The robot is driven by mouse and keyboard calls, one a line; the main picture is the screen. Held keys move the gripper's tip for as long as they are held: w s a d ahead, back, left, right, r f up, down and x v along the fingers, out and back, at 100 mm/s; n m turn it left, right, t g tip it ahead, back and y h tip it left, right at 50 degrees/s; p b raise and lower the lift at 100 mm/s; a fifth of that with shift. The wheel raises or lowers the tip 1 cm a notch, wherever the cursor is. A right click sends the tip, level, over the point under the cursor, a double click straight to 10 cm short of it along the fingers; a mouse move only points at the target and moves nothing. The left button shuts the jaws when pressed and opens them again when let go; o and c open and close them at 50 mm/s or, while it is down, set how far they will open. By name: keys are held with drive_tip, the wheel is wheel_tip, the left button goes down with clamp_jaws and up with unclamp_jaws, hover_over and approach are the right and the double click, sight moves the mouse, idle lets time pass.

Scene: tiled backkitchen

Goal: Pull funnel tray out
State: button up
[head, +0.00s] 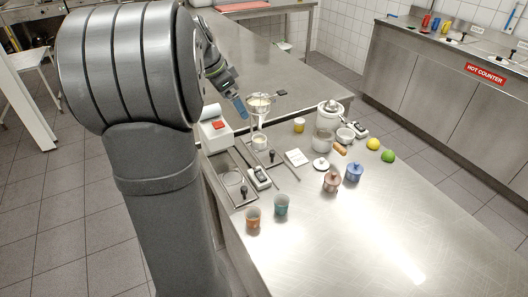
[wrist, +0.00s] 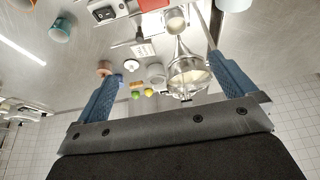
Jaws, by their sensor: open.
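The glass funnel (head: 259,104) stands upright over a small cup (head: 259,142). Beneath it is a metal tray (head: 283,167) with a black knob (head: 271,154), which appears to be the funnel tray. A second tray (head: 228,163) with its own black knob (head: 243,191) lies to its left. My gripper (head: 241,108) is just left of the funnel, high above the trays. In the wrist view, my gripper (wrist: 165,90) is open, its blue fingers wide apart. The funnel (wrist: 188,72) shows between and beyond them; I cannot tell whether it touches a finger.
A switch box (head: 259,178) sits between the trays. Orange (head: 253,217) and teal (head: 281,204) cups stand in front. The front-right counter is clear.

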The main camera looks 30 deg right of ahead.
drive_tip(key=shift+a+r, duration=0.15)
drive_tip(key=shift+r, duration=0.3)
drive_tip(key=c, duration=1.3)
drive_tip(key=s+d+n+t, duration=0.1)
drive_tip(key=s+n, duration=0.1)
drive_tip(key=s, duration=0.1)
drive_tip(key=s+d+f+n+t+y, duration=0.1)
drive_tip(key=s+d+n, duration=0.1)
drive_tip(key=s+n, duration=0.1)
drive_tip(key=s+d+f+n+t, duration=0.1)
drive_tip(key=s+n, duration=0.2)
drive_tip(key=s, duration=0.1)
drive_tip(key=shift+d+f, duration=0.1)
drive_tip(key=shift+d, duration=0.3)
drive_tip(key=n, duration=0.1)
approach(273, 152)
drive_tip(key=x, duration=0.9)
drive_tip(key=shift+w, duration=0.15)
clamp_jaws()
